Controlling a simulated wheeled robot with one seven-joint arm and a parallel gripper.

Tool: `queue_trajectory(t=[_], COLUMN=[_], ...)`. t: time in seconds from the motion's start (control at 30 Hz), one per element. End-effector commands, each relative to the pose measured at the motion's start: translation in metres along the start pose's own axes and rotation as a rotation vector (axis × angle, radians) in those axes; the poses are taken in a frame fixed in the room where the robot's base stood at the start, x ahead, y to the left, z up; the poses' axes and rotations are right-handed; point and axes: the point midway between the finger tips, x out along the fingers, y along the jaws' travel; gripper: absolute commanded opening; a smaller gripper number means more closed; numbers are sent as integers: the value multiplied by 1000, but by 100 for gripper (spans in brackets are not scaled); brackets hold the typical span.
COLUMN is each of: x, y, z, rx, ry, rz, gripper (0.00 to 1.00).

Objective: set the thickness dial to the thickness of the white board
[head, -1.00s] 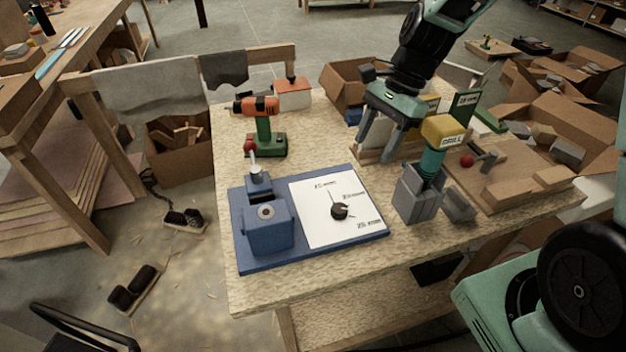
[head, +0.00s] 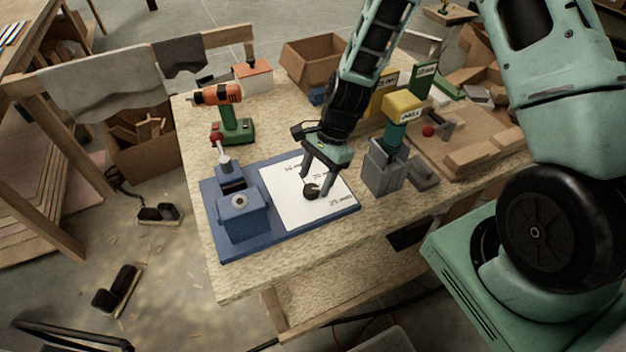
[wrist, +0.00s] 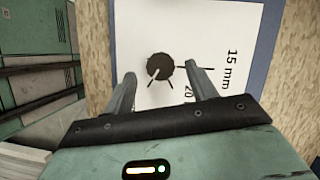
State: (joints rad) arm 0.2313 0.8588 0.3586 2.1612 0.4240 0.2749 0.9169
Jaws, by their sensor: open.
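The thickness dial is a dark round knob (head: 311,191) on a white panel (head: 284,203) on a blue machine base. In the wrist view the knob (wrist: 159,66) has a pale mark pointing down-left, away from the 15 mm label (wrist: 231,70). A 20 label (wrist: 189,94) is partly covered by a finger; the 25 mm label (head: 341,202) shows in the head view. My gripper (wrist: 160,77) is open, its fingers on either side of the knob in the picture; contact cannot be told. The white board cannot be made out behind my arm.
A blue machine block (head: 243,216) stands left of the panel. A grey holder (head: 383,168) with a yellow-topped tool stands close on the right. An orange and green drill (head: 230,112) stands behind. Yellow (head: 387,90) and green (head: 424,82) labelled boards stand at the back.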

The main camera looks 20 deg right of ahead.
Motion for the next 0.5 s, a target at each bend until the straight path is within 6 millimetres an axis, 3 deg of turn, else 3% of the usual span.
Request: queue_trajectory(t=[0.2, 0.5], x=[19, 23], y=[0, -1], z=[0, 0], rx=[-1, -2], ry=[-1, 1], rz=[1, -1], gripper=[57, 57])
